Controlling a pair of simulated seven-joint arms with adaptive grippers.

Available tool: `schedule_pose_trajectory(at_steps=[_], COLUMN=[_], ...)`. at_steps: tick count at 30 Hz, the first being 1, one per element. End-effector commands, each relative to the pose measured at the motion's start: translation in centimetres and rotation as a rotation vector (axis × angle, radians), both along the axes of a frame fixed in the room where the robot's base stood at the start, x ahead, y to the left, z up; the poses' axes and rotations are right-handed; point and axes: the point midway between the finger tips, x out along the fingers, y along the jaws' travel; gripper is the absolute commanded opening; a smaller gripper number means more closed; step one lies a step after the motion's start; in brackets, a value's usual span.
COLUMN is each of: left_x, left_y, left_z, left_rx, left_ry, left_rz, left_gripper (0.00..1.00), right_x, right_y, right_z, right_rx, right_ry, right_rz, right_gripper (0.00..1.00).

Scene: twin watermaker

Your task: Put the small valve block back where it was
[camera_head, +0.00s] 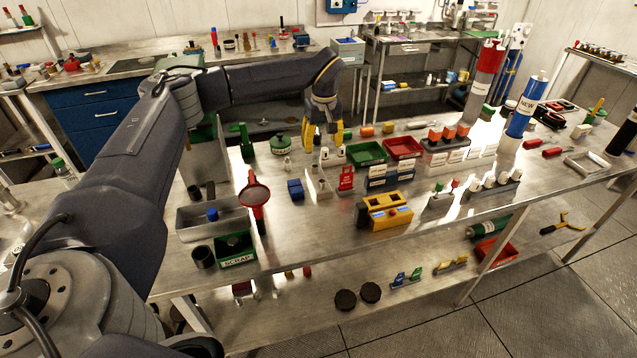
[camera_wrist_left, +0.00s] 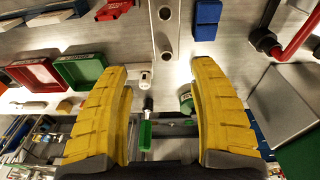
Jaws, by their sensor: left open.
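My left gripper (camera_head: 323,138) hangs over the rear middle of the steel bench, its yellow fingers apart. The left wrist view shows the open gap (camera_wrist_left: 161,68) with nothing held in it. A narrow grey metal block with round holes (camera_wrist_left: 166,32) lies just beyond the fingertips; it looks like the small valve block, though I cannot be sure. In the head view it seems to be the pale upright piece (camera_head: 323,188), in front of the gripper. A small white fitting (camera_wrist_left: 145,80) shows between the fingers. My right gripper is not in view.
A blue block (camera_head: 295,189) and a red tag stand (camera_head: 346,179) flank the grey block. Green (camera_head: 366,153) and red (camera_head: 403,148) trays stand to the right. A yellow fixture (camera_head: 385,211) is in front. A grey bin (camera_head: 190,222) and green scrap box (camera_head: 236,262) are left.

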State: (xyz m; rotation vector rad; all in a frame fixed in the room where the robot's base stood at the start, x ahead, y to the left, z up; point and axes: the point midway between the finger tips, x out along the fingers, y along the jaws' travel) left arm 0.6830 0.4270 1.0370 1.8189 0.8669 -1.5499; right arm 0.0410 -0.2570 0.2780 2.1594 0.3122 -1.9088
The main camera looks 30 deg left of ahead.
Motion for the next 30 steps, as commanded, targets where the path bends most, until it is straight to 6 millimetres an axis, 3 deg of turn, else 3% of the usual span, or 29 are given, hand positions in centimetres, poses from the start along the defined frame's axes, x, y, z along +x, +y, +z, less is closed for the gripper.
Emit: schedule_pose_trajectory(at_steps=[8,30], left_x=[0.5,0.4], left_y=[0.4,1.0], left_z=[1.5,2.6], left_rx=[-0.060,-0.184], left_ry=[-0.028,-0.091], left_rz=[0.462,2.051], left_gripper=[0.62,0.62], right_x=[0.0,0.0], right_y=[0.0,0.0], right_z=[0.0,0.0], right_rx=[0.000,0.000], right_ry=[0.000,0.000], right_rz=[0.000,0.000], right_gripper=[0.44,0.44])
